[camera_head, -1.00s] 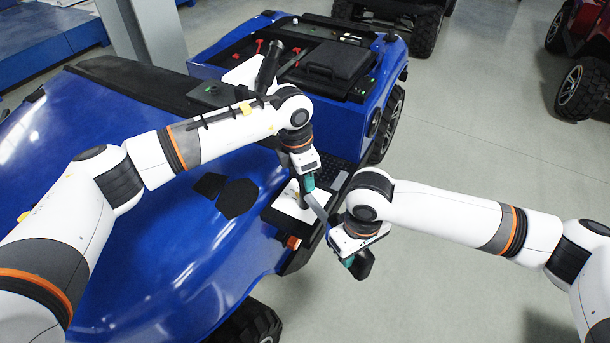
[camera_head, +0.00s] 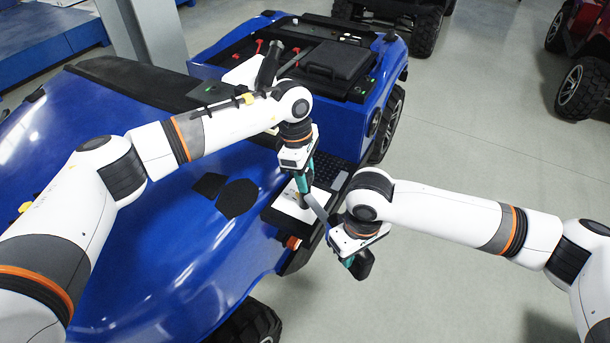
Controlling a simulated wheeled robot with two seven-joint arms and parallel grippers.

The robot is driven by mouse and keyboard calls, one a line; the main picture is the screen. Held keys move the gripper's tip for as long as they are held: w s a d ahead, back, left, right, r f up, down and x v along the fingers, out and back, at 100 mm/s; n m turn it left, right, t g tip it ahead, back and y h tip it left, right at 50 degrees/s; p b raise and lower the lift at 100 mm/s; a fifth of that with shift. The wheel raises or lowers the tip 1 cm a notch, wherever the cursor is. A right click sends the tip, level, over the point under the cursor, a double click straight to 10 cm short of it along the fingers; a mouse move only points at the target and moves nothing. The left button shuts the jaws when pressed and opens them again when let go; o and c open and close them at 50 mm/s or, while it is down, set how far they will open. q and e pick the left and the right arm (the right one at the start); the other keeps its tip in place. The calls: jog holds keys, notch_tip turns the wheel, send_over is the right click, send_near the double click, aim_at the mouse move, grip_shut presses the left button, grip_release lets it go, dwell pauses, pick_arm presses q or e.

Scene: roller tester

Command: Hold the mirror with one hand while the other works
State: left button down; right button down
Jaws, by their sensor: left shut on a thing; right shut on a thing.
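The black mirror (camera_head: 362,267) is at the outer edge of the blue vehicle, with a grey stalk (camera_head: 316,208) leading from it toward the vehicle's side. My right gripper (camera_head: 348,261) is shut on the mirror. My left gripper (camera_head: 303,184) is shut on a small dark piece (camera_head: 305,202) above the white plate (camera_head: 291,206), close to the inner end of the stalk. The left fingers point down. The piece is too small to identify, and I cannot tell whether it touches the plate or stalk.
The blue vehicle (camera_head: 150,215) fills the left and middle, with an open cargo bed (camera_head: 335,65) behind. A grey pillar (camera_head: 150,40) stands at the back left. A red vehicle (camera_head: 575,75) is at the far right.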

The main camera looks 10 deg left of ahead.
pick_arm(q)
jog(key=m, duration=0.5)
jog(key=shift+g, duration=0.3)
jog(key=m, duration=0.3)
jog(key=shift+y, duration=0.4)
jog(key=shift+m, duration=0.6)
jog(key=c, duration=1.3)
grip_release()
jog(key=shift+m, duration=0.3)
jog(key=o, duration=0.7)
jog(key=shift+g, duration=0.3)
